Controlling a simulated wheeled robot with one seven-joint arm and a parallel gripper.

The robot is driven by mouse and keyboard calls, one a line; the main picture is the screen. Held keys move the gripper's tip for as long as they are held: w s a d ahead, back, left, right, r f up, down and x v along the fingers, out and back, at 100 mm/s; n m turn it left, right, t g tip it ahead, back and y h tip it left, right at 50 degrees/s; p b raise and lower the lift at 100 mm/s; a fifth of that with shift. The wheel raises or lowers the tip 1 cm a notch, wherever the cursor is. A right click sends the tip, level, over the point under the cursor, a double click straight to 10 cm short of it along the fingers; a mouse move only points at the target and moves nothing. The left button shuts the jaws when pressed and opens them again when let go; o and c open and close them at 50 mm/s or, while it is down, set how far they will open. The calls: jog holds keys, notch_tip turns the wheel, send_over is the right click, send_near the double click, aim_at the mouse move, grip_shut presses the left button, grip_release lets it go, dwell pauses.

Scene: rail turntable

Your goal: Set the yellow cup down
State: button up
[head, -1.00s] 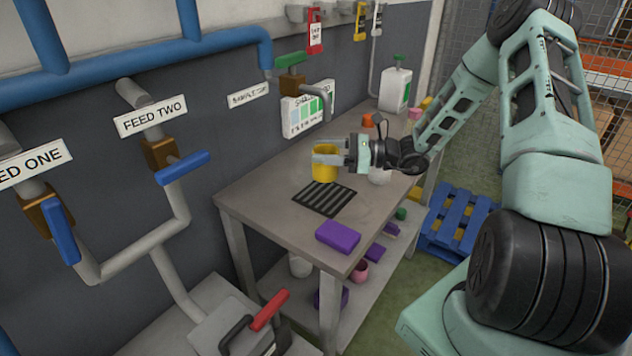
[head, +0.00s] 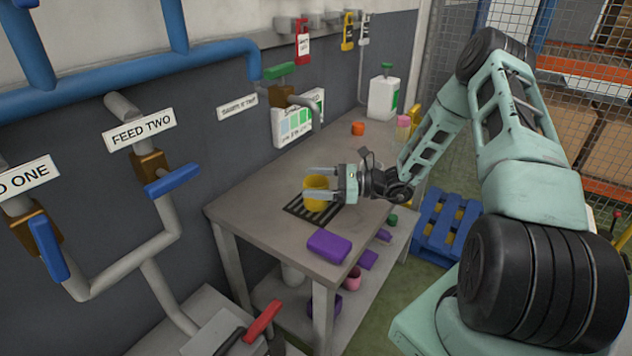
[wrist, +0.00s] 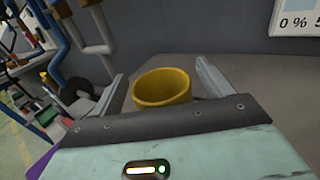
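The yellow cup (head: 317,205) stands upright on the dark slotted grate (head: 294,207) on the grey table. It also shows in the wrist view, where I look down on the rim of the cup (wrist: 163,88). My gripper (head: 319,182) reaches in from the right with one finger on each side of the cup. In the wrist view my gripper (wrist: 160,84) is open, with a gap between each finger and the cup's wall. The cup's base is partly hidden in the wrist view.
A purple block (head: 328,246) lies near the table's front edge. An orange piece (head: 358,128), a pink cup (head: 403,127) and a white jug (head: 384,97) stand farther back. A pipe outlet (head: 305,100) is on the wall behind the table.

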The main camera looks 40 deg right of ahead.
jog(key=shift+r, duration=0.25)
jog(key=b+v, duration=0.3)
jog(key=v, duration=0.9)
jog(key=shift+f, duration=0.1)
dwell(0.4)
